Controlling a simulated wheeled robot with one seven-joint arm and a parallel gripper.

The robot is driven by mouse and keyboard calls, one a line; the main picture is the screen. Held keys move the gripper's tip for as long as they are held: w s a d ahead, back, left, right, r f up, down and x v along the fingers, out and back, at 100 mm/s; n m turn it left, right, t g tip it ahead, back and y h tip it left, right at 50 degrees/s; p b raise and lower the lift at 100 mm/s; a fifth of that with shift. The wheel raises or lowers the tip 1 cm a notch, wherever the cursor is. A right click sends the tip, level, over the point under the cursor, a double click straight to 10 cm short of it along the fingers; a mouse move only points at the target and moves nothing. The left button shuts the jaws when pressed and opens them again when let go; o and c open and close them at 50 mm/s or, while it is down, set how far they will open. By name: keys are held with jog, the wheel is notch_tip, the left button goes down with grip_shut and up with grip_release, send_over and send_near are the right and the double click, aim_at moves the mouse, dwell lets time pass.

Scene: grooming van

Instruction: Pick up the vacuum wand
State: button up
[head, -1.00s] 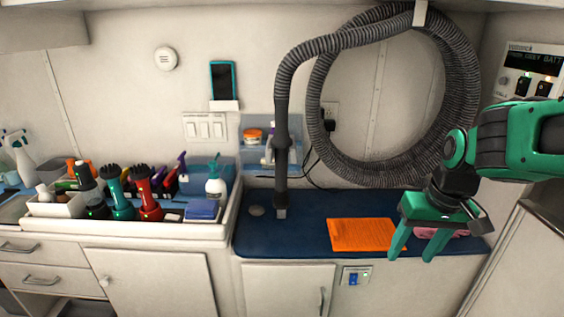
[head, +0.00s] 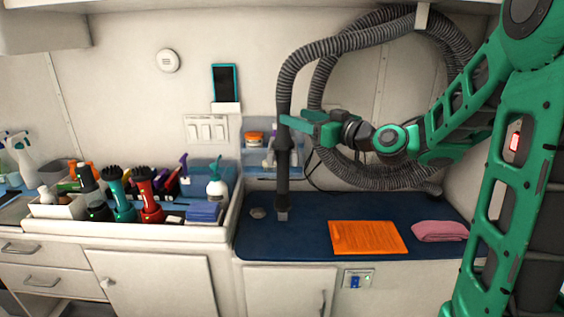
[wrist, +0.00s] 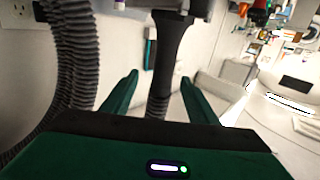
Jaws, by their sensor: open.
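The vacuum wand (head: 283,165) is a dark upright tube at the end of a ribbed grey hose. Its lower tip stands over the blue counter mat. My gripper (head: 287,123) is at the upper part of the wand, reaching in from the right. In the wrist view the wand (wrist: 168,60) runs between the two green fingers of my gripper (wrist: 158,97), with a gap on each side. The fingers are open and do not grip it. In the head view one finger partly covers the wand.
The coiled hose (head: 340,165) hangs on the wall behind my arm. A tray (head: 232,215) of bottles and clippers stands left. A wall shelf (head: 260,175) is behind the wand.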

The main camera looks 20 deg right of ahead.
jog(key=x, duration=0.4)
jog(key=shift+w+a, duration=0.25)
jog(key=shift+w, duration=0.1)
jog(key=shift+f+x, duration=0.2)
jog(key=shift+x, duration=2.4)
jog(key=shift+s+a, duration=0.15)
jog(key=shift+a, duration=0.05)
jog(key=c, duration=1.3)
